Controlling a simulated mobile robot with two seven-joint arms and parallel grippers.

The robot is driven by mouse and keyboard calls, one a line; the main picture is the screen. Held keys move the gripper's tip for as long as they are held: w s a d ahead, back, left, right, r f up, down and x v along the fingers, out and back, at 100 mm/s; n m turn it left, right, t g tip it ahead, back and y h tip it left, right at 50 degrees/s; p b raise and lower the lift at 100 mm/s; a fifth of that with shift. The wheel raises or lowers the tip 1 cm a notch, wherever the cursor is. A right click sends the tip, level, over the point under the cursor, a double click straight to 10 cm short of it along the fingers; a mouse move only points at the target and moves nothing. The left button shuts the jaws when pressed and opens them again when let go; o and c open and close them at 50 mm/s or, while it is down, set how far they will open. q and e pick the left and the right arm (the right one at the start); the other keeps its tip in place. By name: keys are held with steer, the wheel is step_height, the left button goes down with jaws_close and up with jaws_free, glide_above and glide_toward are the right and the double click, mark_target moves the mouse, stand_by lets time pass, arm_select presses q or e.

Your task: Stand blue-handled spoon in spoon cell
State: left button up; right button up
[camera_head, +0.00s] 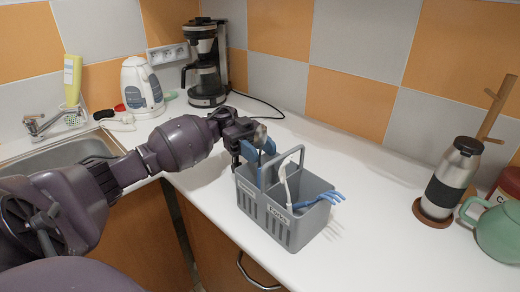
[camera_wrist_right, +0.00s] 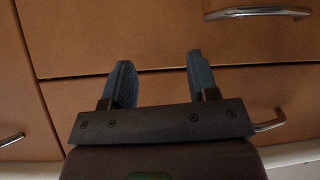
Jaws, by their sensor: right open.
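A grey cutlery caddy (camera_head: 309,224) with an arched handle stands on the white counter. My left gripper (camera_head: 259,150) is over the caddy's left part, close beside the handle, with bluish fingers pointing down. A small rounded greyish piece (camera_head: 260,133) shows at the gripper, perhaps a spoon's bowl. The blue handle cannot be told from the blue fingers, so I cannot tell the grip. My right gripper (camera_wrist_right: 160,82) is open and empty in the right wrist view, before wooden drawer fronts.
A blue fork-like utensil (camera_head: 322,199) and a white utensil (camera_head: 284,186) rest in the caddy. A flask (camera_head: 452,178) and a green teapot (camera_head: 499,232) stand right. A coffee maker (camera_head: 207,66) and kettle (camera_head: 142,87) stand behind. The counter right of the caddy is clear.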

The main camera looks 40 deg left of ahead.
arm_select(q)
steer(key=b+v, duration=0.2)
steer(key=v, duration=0.9)
steer(key=shift+d, duration=0.1)
stand_by(0.8)
steer(key=shift+r, duration=0.1)
